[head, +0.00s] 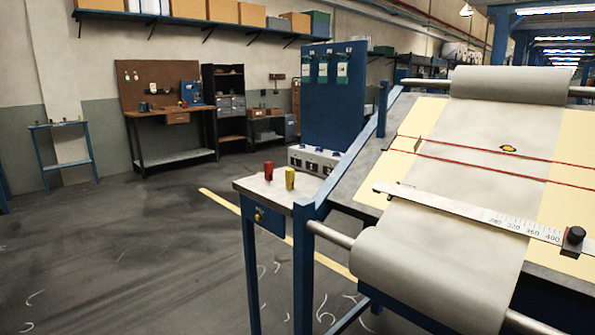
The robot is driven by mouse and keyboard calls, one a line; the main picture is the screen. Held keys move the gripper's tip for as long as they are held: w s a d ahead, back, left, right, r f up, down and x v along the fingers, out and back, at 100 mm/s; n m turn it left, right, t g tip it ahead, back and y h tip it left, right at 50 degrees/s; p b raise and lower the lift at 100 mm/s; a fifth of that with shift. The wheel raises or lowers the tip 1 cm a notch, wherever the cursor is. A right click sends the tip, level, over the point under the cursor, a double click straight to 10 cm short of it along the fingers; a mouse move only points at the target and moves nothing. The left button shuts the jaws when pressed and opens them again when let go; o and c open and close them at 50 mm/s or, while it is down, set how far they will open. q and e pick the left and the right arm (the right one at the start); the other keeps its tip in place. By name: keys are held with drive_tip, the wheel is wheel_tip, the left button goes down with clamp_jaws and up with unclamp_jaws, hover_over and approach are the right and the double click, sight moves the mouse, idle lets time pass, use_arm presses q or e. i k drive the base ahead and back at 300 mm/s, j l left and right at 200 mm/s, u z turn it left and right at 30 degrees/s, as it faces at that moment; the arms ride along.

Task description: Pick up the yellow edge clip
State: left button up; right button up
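A small yellow piece (290,178), which looks like the yellow edge clip, stands upright on a small grey-topped side table (262,186) with blue legs. A similar red piece (268,171) stands just to its left, a little apart from it. Neither of my grippers shows in the head view. Nothing touches or covers the yellow clip.
The side table adjoins a blue-framed inclined bed carrying a grey fabric roll (432,264). A ruler bar (470,211) with a black knob (574,236) and red lines cross the fabric. A blue panel cabinet (332,95) stands behind.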

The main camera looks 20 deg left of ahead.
sight(289, 172)
drive_tip(key=i+j+z, duration=0.1)
drive_tip(key=j, duration=0.25)
drive_tip(key=i+j, duration=0.3)
drive_tip(key=i+j+z, duration=0.15)
drive_tip(key=j, duration=0.2)
drive_tip(key=i+j+z, duration=0.1)
drive_tip(key=i+j, duration=0.15)
drive_tip(key=j, duration=0.15)
drive_tip(key=i+j, duration=0.15)
drive_tip(key=j, duration=0.2)
drive_tip(key=i+j+z, duration=0.15)
drive_tip(key=j, duration=0.25)
